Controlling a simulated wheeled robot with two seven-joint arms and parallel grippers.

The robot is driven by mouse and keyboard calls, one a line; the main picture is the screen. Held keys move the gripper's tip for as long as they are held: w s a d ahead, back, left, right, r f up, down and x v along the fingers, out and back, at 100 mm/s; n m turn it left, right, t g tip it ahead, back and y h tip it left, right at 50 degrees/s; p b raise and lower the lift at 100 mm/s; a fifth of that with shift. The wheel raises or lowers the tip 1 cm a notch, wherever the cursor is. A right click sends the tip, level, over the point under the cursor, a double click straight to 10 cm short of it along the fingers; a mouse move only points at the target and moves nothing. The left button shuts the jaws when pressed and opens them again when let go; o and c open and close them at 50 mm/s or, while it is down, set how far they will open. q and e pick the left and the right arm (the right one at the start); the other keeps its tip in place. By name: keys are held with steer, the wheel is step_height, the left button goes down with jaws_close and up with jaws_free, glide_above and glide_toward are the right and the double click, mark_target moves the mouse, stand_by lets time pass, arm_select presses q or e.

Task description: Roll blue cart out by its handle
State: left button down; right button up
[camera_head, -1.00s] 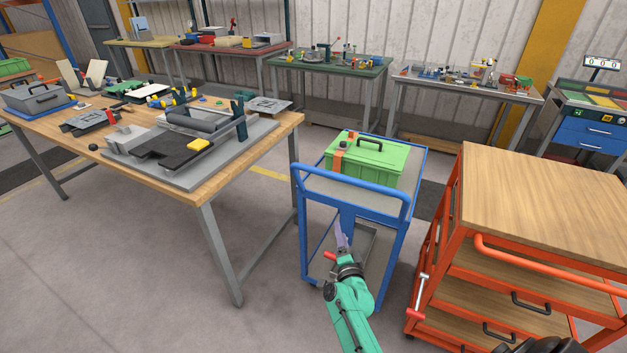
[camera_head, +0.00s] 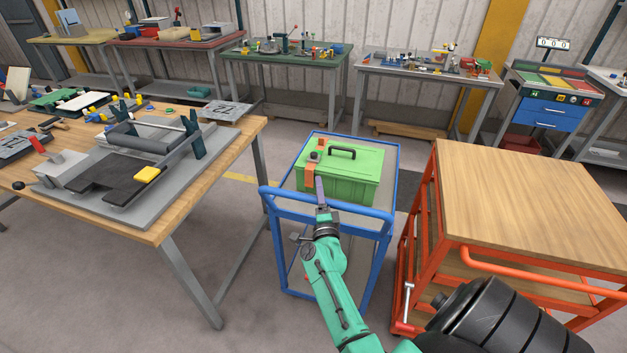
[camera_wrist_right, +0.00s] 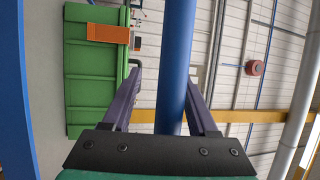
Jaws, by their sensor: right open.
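The blue cart (camera_head: 398,165) stands on the floor between the wooden workbench and the orange cart. Its blue handle (camera_head: 287,199) runs across its near end. A green toolbox (camera_head: 350,178) with a black grip and an orange strap sits on the cart's top shelf. My right gripper (camera_head: 320,192), on the teal arm, is at the middle of the handle. In the right wrist view the handle bar (camera_wrist_right: 176,55) passes between the two purple fingers of my open gripper (camera_wrist_right: 163,85), with a gap at the fingers. My left gripper is not in view.
An orange cart (camera_head: 470,257) with a wooden top stands close on the right. A workbench (camera_head: 160,238) with a bending tool stands on the left. Several workbenches line the back wall. Grey floor is open in front of the blue cart on its left.

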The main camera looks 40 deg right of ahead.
steer(key=shift+s, duration=0.15)
steer(key=shift+s+a+r, duration=0.25)
steer(key=shift+s+r, duration=0.2)
steer(key=shift+s, duration=0.1)
steer(key=c, duration=0.5)
jaws_close()
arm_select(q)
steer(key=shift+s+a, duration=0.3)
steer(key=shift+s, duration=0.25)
arm_select(e)
steer(key=shift+w+r, duration=0.1)
